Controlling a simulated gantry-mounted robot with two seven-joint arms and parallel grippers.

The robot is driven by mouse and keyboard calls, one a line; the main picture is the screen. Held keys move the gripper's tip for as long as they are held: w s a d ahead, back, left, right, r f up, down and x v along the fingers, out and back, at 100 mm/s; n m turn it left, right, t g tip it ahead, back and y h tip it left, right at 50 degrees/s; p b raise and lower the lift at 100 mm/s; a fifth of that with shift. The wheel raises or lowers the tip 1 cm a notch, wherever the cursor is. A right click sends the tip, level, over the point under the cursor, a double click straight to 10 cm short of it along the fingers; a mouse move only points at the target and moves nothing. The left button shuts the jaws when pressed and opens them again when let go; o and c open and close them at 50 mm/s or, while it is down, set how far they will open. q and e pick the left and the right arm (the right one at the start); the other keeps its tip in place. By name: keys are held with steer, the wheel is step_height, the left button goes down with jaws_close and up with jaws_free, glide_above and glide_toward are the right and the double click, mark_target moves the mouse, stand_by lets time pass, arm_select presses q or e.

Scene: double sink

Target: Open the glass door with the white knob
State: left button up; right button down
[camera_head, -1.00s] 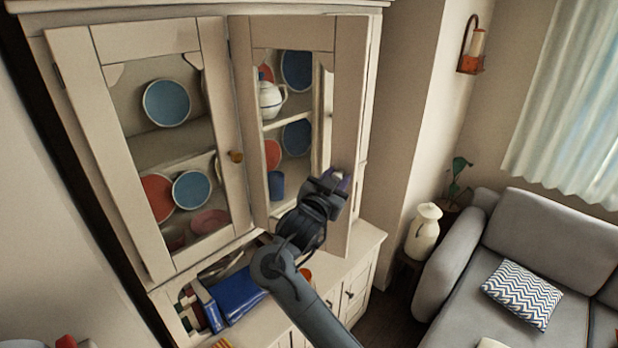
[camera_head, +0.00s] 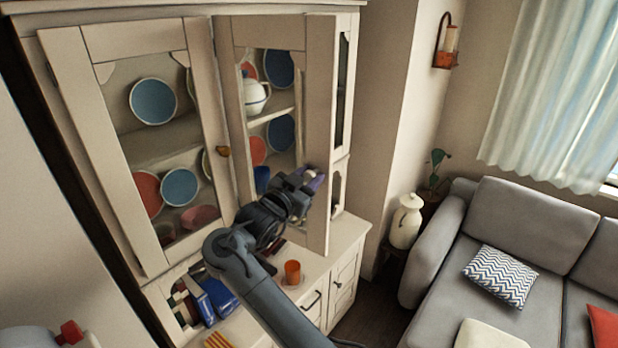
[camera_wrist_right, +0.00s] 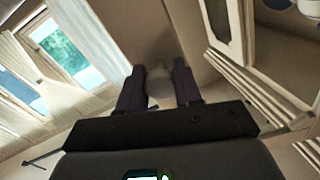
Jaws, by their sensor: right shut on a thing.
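My right gripper (camera_head: 316,182) is at that free edge, about halfway down the cabinet. In the right wrist view, its two dark fingers are shut on the pale, whitish knob (camera_wrist_right: 158,86) between them, with the cream door panel behind. In the head view the gripper hides the knob. The left glass door (camera_head: 100,170) has a brown-orange knob (camera_head: 223,151). My left gripper is not in view.
Plates and a white teapot (camera_head: 255,95) stand on the cabinet shelves. An orange cup (camera_head: 292,272) stands on the counter below the door. A grey sofa (camera_head: 520,225) and a white jug (camera_head: 405,220) are at right.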

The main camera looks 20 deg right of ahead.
steer(key=c, duration=0.8)
jaws_free()
steer(key=shift+f, duration=0.3)
steer(key=shift+r, duration=0.15)
steer(key=shift+a, duration=0.1)
steer(key=shift+s+a+b, duration=0.3)
steer(key=shift+a, duration=0.15)
steer(key=b+v, duration=0.1)
steer(key=v, duration=0.3)
steer(key=shift+a+b, duration=0.15)
steer(key=shift+b, duration=0.15)
steer(key=p, duration=0.4)
steer(key=shift+s+a+r, duration=0.3)
steer(key=shift+s+a, duration=0.05)
steer(key=shift+a, duration=0.05)
steer(key=shift+s+a+f+p, duration=0.3)
steer(key=shift+a+p, duration=0.1)
steer(key=shift+p, duration=0.6)
